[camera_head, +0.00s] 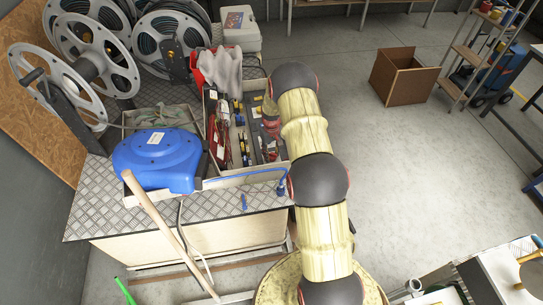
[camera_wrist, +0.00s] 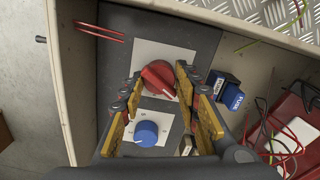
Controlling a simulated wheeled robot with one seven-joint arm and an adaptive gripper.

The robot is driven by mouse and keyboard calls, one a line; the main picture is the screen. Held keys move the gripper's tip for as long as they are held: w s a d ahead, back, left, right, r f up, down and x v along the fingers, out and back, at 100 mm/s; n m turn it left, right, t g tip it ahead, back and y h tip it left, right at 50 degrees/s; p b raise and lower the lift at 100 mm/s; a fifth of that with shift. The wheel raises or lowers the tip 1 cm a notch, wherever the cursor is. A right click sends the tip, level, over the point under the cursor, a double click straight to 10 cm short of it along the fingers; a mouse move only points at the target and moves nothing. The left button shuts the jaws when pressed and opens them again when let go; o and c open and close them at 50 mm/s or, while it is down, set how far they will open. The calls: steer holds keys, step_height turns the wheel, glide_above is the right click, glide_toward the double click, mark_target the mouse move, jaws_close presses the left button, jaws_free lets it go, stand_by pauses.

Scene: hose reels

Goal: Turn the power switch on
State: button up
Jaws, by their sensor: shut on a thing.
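A red rotary knob (camera_wrist: 157,75), which looks like the power switch, sits on a white plate on a dark grey panel (camera_wrist: 204,38) in the wrist view. My gripper (camera_wrist: 160,84) is shut on the knob, with one yellow-padded finger on each side. A blue rotary knob (camera_wrist: 146,133) sits on a second white plate nearer the wrist, partly behind the fingers. In the head view my gripper (camera_head: 268,108) reaches down into the tool tray, and my arm hides part of it. I cannot read the knob markings.
The tray (camera_head: 206,105) has raised walls around the panel. Blue blocks (camera_wrist: 226,90), a red case (camera_wrist: 304,120) and loose wires lie beside it. A blue hose reel (camera_head: 160,165), a leaning wooden handle (camera_head: 155,212) and metal reels (camera_head: 95,50) stand left.

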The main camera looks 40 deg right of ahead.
mark_target(272, 154)
steer(key=m+b, duration=0.1)
steer(key=m, duration=0.5)
steer(key=shift+m+b, duration=0.3)
steer(key=shift+b, duration=0.1)
steer(key=m+b, duration=0.1)
steer(key=m, duration=0.4)
steer(key=shift+m, duration=0.3)
steer(key=o, duration=1.1)
steer(key=shift+o, duration=0.2)
step_height(272, 154, up, 12)
stand_by(0.4)
